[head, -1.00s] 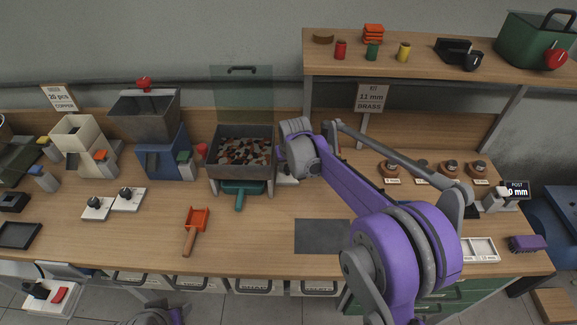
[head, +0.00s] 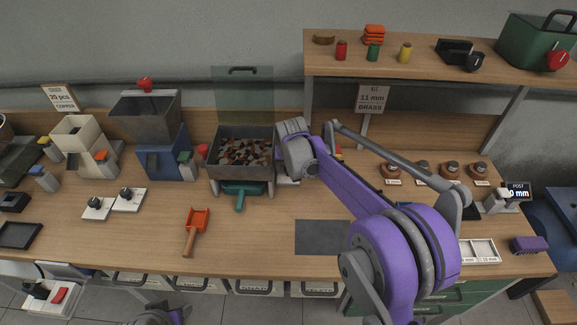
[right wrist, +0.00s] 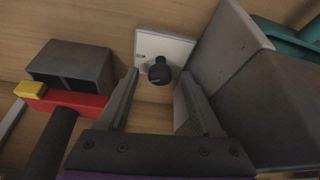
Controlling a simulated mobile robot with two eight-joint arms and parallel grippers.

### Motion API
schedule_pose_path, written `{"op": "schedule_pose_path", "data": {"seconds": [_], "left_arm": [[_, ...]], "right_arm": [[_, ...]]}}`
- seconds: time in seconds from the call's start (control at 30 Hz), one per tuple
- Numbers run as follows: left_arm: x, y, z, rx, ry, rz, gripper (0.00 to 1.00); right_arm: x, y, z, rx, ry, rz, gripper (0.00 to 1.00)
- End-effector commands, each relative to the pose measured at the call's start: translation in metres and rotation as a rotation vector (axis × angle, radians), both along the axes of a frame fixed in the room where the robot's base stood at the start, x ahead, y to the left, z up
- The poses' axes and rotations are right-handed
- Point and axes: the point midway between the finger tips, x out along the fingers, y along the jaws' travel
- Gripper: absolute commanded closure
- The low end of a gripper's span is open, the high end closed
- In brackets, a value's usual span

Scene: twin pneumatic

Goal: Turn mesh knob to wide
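The mesh knob, a black round knob (right wrist: 159,71) on a white plate (right wrist: 178,48), shows in the right wrist view at the top centre. My right gripper (right wrist: 159,80) is open, with one finger on each side of the knob and visible gaps between. I cannot tell which setting the knob points to. In the head view the edge of the white plate (head: 287,181) shows beside the sieve box, and my right wrist hides the knob and the fingers.
The sieve box (head: 214,171) with mixed pieces stands just left of my right wrist, with a teal tray (head: 240,188) under it. In the wrist view a grey block (right wrist: 72,62) and a red bar (right wrist: 65,102) lie left of the fingers; a grey wall (right wrist: 230,45) is close on the right.

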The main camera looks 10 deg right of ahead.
Motion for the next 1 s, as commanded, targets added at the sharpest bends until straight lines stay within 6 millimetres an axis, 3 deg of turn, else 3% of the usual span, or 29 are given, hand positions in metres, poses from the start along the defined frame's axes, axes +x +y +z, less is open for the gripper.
{"op": "schedule_pose_path", "data": {"seconds": [0.33, 0.8, 1.0], "left_arm": [[0.000, 0.000, 0.000, 0.000, 0.000, 0.000, 0.50], [0.001, 0.000, 0.003, 0.000, -0.002, 0.000, 0.50], [0.001, 0.000, 0.003, 0.000, -0.002, 0.000, 0.50]], "right_arm": [[-0.003, 0.000, 0.007, 0.000, 0.000, 0.000, 0.34], [-0.035, 0.006, 0.086, 0.000, 0.000, 0.000, 0.34], [-0.041, 0.007, 0.099, 0.000, 0.000, 0.000, 0.34]]}}
